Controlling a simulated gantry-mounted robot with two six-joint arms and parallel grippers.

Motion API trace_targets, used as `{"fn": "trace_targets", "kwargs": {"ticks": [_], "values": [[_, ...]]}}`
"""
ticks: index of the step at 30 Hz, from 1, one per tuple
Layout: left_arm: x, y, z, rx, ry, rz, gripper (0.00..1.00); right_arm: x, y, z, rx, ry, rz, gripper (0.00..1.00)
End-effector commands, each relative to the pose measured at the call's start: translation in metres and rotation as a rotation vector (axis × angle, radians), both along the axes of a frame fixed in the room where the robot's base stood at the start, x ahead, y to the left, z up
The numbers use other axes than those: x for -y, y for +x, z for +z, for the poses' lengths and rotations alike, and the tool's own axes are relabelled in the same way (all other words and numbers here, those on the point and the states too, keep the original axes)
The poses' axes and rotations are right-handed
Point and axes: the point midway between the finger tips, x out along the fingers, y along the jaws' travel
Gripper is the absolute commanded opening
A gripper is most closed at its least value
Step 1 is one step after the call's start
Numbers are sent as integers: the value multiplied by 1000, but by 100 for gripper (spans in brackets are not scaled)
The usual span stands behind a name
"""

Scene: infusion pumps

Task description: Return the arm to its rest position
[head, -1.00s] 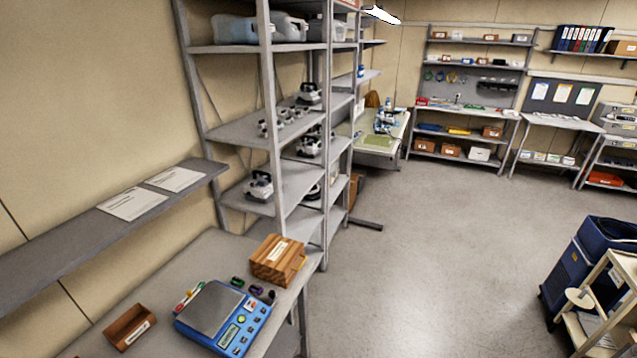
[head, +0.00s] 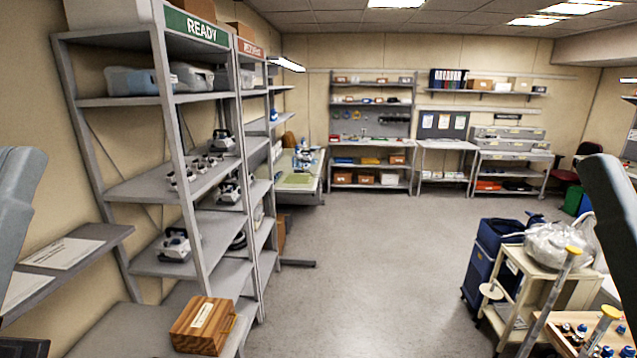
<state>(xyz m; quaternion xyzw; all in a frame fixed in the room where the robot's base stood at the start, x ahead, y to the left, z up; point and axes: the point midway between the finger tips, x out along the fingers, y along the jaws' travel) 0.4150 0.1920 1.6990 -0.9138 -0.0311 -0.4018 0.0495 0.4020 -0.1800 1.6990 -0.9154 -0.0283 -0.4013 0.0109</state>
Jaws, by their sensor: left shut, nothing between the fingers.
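My left arm (head: 14,205) comes in as a grey link at the left edge. A dark part of my left gripper (head: 25,347) shows in the bottom left corner, over the near end of the bench. It is shut and holds nothing I can see; most of it is cut off by the frame. My right arm (head: 618,225) is a dark grey link raised at the right edge. My right gripper is outside the frame.
A rack (head: 170,190) with a READY sign holds pumps and bins at the left. A cream trolley (head: 515,275) with a plastic bag and a blue bin (head: 490,250) stand at right. The middle floor is clear.

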Motion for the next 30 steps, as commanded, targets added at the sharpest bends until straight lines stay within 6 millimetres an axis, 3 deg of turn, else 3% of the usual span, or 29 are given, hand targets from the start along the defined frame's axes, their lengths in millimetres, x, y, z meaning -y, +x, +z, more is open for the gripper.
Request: {"fn": "trace_targets", "kwargs": {"ticks": [1,2,3,9,14,30], "values": [[10,-25,7,38,-32,-111,0,0,0,0,0,0,0,50],[15,-18,3,-2,-73,-184,0,0,0,2,0,0,0,50],[13,-16,32,-1,-66,-169,0,0,1,30,-3,0,0,50],[13,-14,93,-3,-64,-161,0,0,0,93,1,0,0,50],[12,-14,128,-4,-63,-159,0,0,0,128,0,0,0,50],[12,-14,129,-4,-63,-158,0,0,0,129,-1,0,0,50]]}}
